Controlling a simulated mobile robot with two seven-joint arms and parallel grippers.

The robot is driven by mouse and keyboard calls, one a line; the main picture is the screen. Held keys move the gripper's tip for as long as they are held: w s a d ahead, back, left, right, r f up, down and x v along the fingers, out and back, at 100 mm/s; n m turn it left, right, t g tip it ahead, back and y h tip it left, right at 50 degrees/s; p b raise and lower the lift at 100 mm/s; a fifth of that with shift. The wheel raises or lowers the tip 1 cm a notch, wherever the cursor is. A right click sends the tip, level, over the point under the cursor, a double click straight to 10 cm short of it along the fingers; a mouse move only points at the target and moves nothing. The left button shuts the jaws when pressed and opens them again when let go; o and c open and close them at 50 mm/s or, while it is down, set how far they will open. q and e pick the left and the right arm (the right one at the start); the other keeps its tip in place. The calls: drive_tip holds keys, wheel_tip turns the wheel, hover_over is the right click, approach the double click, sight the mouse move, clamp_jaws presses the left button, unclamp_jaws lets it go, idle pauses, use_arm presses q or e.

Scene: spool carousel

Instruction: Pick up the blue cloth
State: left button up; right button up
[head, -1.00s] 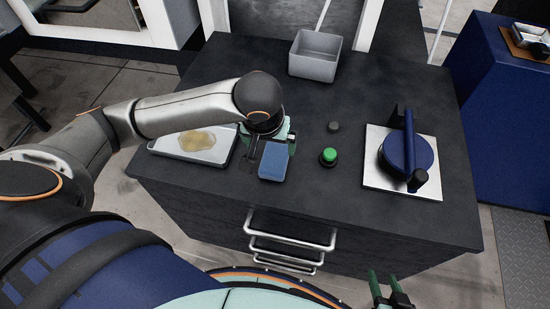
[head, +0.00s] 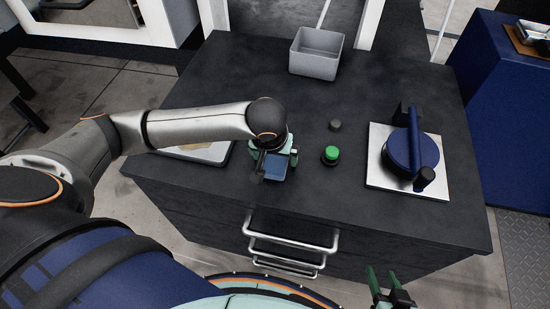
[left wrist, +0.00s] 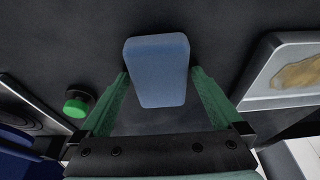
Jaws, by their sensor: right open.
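The blue cloth (head: 274,173), a folded pad, is on the dark cabinet top near its front edge, partly covered by my left gripper in the head view. My left gripper (head: 276,163) is over it from above. In the left wrist view the cloth (left wrist: 158,72) lies between the two green fingers (left wrist: 160,74), one on each side, close to its edges. The fingers are spread, and I see no clear grip. My right gripper (head: 388,288) is open and empty in front of the cabinet, at the bottom of the head view.
A green button (head: 330,155) and a small dark knob (head: 335,125) are right of the cloth. A white tray (head: 222,153) with a tan item is to the left, partly behind my arm. A grey bin (head: 316,55) stands at the back. A blue spool device on a plate (head: 385,178) is at right.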

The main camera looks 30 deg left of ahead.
sight(275, 158)
use_arm(q)
drive_tip(key=c, duration=1.2)
drive_tip(key=shift+o, duration=0.2)
use_arm(e)
drive_tip(key=shift+s+f, duration=0.1)
drive_tip(key=shift+s, duration=0.1)
use_arm(q)
drive_tip(key=shift+r, duration=0.1)
